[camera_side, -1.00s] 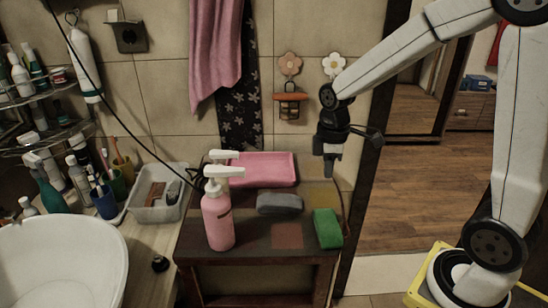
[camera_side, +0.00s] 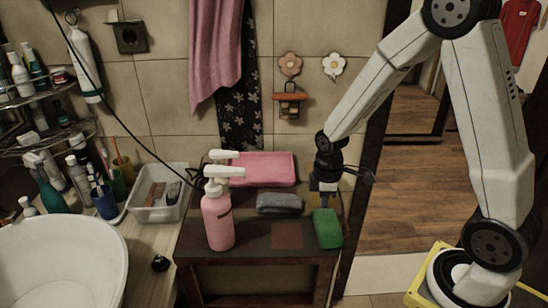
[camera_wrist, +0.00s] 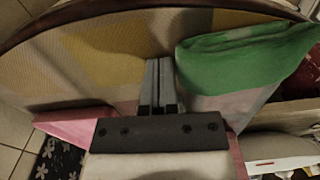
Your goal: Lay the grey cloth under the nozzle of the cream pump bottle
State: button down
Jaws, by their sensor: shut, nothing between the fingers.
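The grey cloth (camera_side: 280,203) lies folded on the dark table, in front of a folded pink cloth or tray and right of the pump bottles. A pink bottle (camera_side: 218,222) with a white pump stands upright at the table's left. Just behind it a second, pale pump head (camera_side: 222,155) shows, its nozzle pointing right; its body is mostly hidden, and I cannot tell if it is the cream bottle. My gripper (camera_side: 325,196) is shut and empty, low over the table's right side, just behind the green cloth. The wrist view shows its closed fingers (camera_wrist: 160,85) beside the green cloth.
The green cloth (camera_side: 327,228) lies at the table's right edge. The pink cloth or tray (camera_side: 264,168) is at the back by the wall. A reddish square (camera_side: 288,235) marks the front tabletop. A clear bin (camera_side: 160,193) and a white basin (camera_side: 60,262) are left.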

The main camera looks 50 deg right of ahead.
aim_at(300, 200)
jog(key=shift+w+a+r, duration=0.1)
jog(key=shift+w+a, duration=1.2)
jog(key=shift+w, duration=0.2)
jog(key=shift+w+a, duration=2.15)
jog(key=shift+w, duration=0.25)
jog(key=shift+s+d, duration=0.1)
jog(key=shift+s+d, duration=0.35)
jog(key=shift+s, duration=0.05)
jog(key=shift+s+d, duration=1)
jog(key=shift+s, duration=0.15)
notch_tip(300, 200, up, 10)
jog(key=shift+w+a+r, duration=0.1)
jog(key=shift+w, duration=0.05)
